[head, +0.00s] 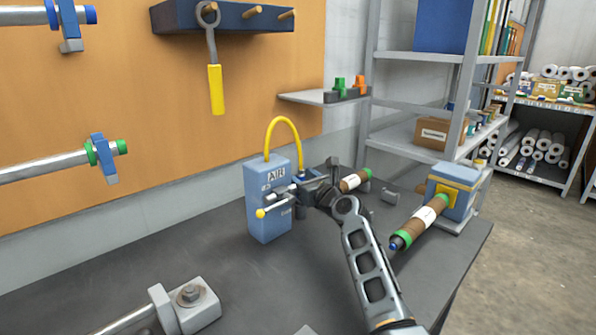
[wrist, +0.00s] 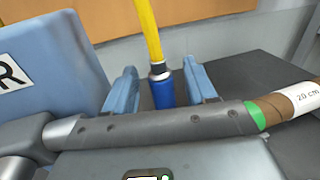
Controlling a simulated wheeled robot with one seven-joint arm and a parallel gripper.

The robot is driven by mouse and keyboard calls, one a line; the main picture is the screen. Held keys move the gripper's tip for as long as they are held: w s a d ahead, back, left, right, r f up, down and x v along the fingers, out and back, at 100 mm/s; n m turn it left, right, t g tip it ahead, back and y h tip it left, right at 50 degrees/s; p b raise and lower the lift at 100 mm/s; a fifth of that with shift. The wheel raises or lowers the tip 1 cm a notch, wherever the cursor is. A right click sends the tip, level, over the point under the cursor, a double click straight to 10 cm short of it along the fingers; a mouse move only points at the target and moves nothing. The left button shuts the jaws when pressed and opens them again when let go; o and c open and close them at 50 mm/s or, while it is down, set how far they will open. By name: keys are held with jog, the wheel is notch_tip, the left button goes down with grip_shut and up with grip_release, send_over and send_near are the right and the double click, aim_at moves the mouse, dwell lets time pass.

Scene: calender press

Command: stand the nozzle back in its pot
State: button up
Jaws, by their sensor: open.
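The blue air box (head: 267,200), marked AIR, stands on the dark bench, and a yellow hose (head: 284,122) arches from its top down to the right. In the wrist view the hose (wrist: 150,30) runs down to a dark collar and a blue cylinder (wrist: 162,92), which looks like the nozzle. My gripper (wrist: 160,84) is open, one light blue finger on each side of this cylinder; I cannot tell if they touch it. In the head view my gripper (head: 312,188) is just right of the box. The cylinder's lower end is hidden, and I cannot make out the pot.
A brown roll with green ends (head: 420,220) lies at the bench's right, near a blue and yellow box (head: 455,190). A shorter roll (head: 355,180) lies behind my gripper. A metal fitting (head: 192,305) sits front left. The bench's left middle is clear.

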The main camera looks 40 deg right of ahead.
jog(key=s+a+p, duration=0.2)
jog(key=s+p, duration=0.1)
jog(key=s, duration=0.6)
jog(key=shift+s, duration=0.1)
jog(key=shift+c, duration=0.2)
dwell(0.7)
